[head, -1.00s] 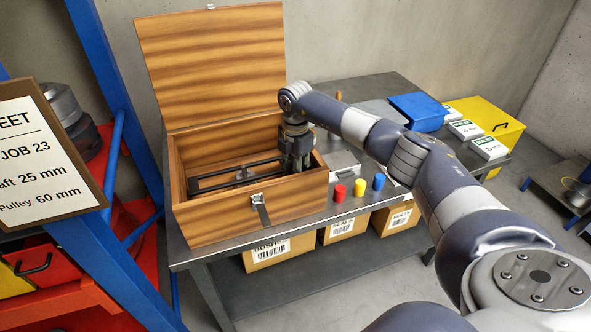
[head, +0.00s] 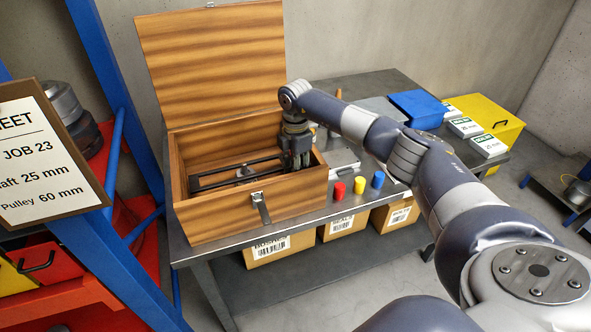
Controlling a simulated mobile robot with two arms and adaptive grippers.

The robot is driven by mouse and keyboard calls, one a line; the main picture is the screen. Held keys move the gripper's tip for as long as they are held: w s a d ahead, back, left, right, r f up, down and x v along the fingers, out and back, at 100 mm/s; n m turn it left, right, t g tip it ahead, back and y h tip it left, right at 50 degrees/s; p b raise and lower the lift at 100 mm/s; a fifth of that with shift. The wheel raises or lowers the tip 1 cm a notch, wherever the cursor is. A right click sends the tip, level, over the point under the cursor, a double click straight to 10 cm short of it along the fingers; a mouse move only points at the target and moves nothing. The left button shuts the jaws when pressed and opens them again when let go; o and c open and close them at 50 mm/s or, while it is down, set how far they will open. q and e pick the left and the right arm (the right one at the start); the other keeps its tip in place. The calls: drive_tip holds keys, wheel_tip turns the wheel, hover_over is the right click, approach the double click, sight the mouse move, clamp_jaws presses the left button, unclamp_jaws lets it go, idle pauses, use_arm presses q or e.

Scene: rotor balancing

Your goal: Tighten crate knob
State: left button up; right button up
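The wooden crate (head: 228,217) stands on the metal table with its lid (head: 212,62) raised at the back. Inside it lies a dark metal frame with bars (head: 215,180). A small dark knob-like piece (head: 245,172) sits at the middle of the frame. My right gripper (head: 295,163) points down into the right end of the crate, to the right of that piece. Its fingertips are partly hidden behind the crate's front wall, and I cannot tell whether they are open or shut on something. My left gripper is not in view.
Red (head: 339,192), yellow (head: 359,186) and blue (head: 378,180) small cylinders stand on the table right of the crate. A blue box (head: 417,108) and a yellow case (head: 492,119) are farther right. A blue rack post (head: 100,250) stands at left.

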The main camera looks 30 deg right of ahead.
drive_tip(key=shift+o, duration=0.8)
drive_tip(key=shift+r, duration=0.1)
wheel_tip(320, 180, up, 12)
drive_tip(key=shift+f, duration=0.2)
